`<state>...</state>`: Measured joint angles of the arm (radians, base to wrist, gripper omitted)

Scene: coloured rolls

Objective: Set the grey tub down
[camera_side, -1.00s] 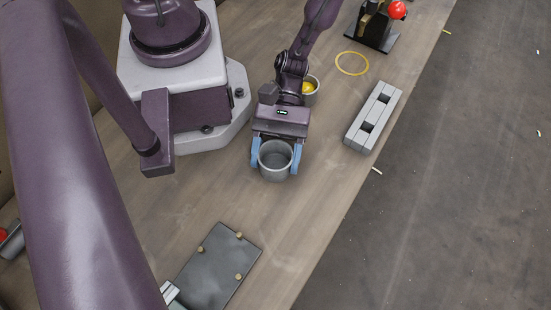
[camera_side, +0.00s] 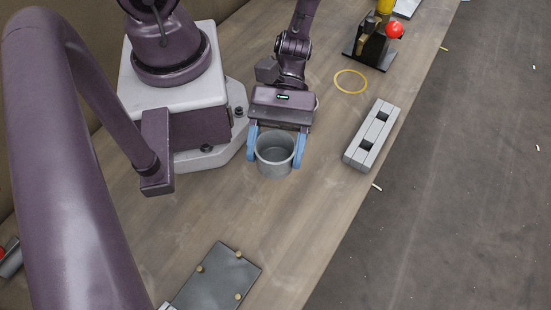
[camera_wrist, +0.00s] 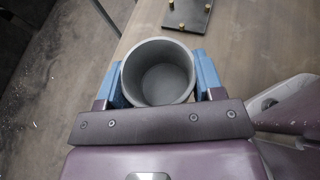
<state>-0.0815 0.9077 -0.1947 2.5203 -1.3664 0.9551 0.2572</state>
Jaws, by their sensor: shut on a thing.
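The grey tub (camera_side: 273,171) is upright and looks empty, between the blue fingers of my gripper (camera_side: 275,158) in the side view. My gripper is shut on it, one finger on each side. In the wrist view the tub (camera_wrist: 158,50) shows its open mouth and bare floor, with the fingers of my gripper (camera_wrist: 161,84) at its left and right walls. The tub's underside is hidden, so I cannot tell whether it touches the table (camera_side: 200,220).
A dark plate with brass pegs (camera_side: 217,281) lies nearer the camera. A grey slotted block (camera_side: 371,136) stands to the right, near the table edge. A yellow ring (camera_side: 350,82) and a black stand with a red ball (camera_side: 394,31) are farther back. Bare table surrounds the tub.

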